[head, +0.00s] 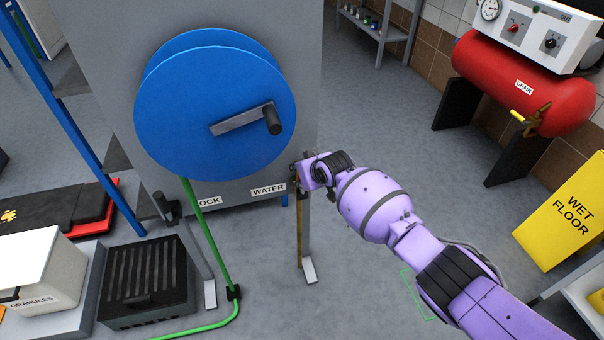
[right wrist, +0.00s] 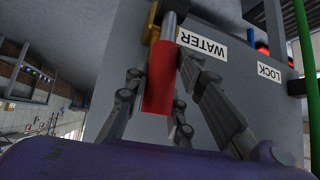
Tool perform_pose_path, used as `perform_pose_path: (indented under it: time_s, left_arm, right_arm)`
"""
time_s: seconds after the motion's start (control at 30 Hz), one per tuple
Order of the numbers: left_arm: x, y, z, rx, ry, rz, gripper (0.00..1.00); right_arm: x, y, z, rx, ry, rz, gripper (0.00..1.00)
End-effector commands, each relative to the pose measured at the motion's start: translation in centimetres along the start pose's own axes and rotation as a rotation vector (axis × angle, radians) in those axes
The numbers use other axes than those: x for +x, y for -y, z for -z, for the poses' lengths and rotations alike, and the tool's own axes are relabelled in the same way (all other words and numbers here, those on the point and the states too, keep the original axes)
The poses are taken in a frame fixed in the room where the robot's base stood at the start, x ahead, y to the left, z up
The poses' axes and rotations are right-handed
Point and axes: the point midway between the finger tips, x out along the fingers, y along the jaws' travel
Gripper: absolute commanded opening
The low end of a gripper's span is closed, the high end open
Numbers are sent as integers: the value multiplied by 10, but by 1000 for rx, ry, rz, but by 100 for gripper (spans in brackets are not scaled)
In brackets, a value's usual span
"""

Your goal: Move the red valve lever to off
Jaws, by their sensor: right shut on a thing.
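The red valve lever (right wrist: 158,82) shows in the right wrist view as a red grip between my fingers, with a brass-coloured part (right wrist: 152,37) and a grey metal pipe at its upper end. My right gripper (right wrist: 156,112) is shut on the red lever, with fingers on both sides of it. In the head view my right gripper (head: 302,174) is at the top of an upright post, just right of the WATER label (head: 268,190), and hides the lever. The lever's on or off position cannot be told. My left gripper is not in view.
A large blue reel (head: 200,110) with a crank handle stands just left of my gripper, in front of a grey panel. A green hose (head: 207,235) runs down from it. A red tank (head: 520,75) and a yellow WET FLOOR sign (head: 565,215) stand at right.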

Motion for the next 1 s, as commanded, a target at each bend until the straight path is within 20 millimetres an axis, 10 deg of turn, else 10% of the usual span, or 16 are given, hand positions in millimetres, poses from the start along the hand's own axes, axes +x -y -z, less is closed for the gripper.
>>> perform_pose_path:
  time_s: [0.2,0.67,1.0]
  left_arm:
    - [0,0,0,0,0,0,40]
    - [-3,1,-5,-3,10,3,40]
    - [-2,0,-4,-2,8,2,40]
  right_arm:
    - [0,-2,0,-5,0,-5,42]
    - [-7,-1,1,-2,-3,-1,42]
    - [-57,-1,0,-3,-4,-2,42]
